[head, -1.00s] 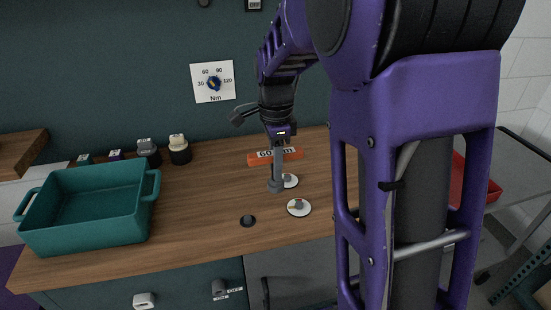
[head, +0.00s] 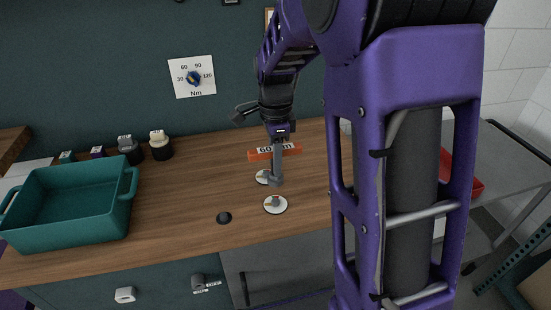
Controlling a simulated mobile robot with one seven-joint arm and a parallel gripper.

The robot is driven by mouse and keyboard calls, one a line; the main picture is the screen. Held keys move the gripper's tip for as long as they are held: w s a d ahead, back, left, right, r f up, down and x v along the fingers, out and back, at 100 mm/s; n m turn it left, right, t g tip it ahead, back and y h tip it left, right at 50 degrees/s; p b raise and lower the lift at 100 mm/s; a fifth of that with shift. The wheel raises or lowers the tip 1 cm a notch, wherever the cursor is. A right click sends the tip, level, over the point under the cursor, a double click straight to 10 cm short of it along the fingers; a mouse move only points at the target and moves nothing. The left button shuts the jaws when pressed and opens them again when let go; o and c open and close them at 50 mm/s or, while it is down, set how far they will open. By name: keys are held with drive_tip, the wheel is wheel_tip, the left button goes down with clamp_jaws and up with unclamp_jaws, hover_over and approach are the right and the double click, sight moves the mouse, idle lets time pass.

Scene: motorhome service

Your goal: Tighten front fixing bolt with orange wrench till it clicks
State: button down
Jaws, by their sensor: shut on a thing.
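My gripper (head: 280,134) is shut on the orange wrench (head: 260,154), whose white label starts with "60" and is partly covered. The wrench's grey shank and socket (head: 275,180) hang down over the wooden counter. Two pale round plates with grey bolts show below. The front plate with its bolt (head: 276,204) lies just below the socket in the picture, with a small gap visible. The rear plate (head: 263,177) is left of the socket and partly hidden by it. I cannot tell the socket's exact height.
A black round knob or cap (head: 224,217) sits left of the front plate. A teal bin (head: 128,200) stands at the counter's left, with several small dark containers behind it. A torque dial card (head: 193,77) hangs on the wall. A red tray (head: 462,178) is at the right.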

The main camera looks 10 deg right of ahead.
sight(275, 179)
drive_tip(key=shift+f+b, duration=1.85)
drive_tip(key=shift+f, duration=1.05)
drive_tip(key=shift+f, duration=0.2)
drive_tip(key=shift+f+b, duration=0.55)
drive_tip(key=shift+f, duration=0.55)
drive_tip(key=shift+r, duration=0.1)
drive_tip(key=shift+r+m+p, duration=0.1)
drive_tip(key=shift+m+p, duration=0.45)
drive_tip(key=shift+m, duration=0.15)
drive_tip(key=shift+m+p, duration=0.85)
drive_tip(key=shift+m, duration=0.95)
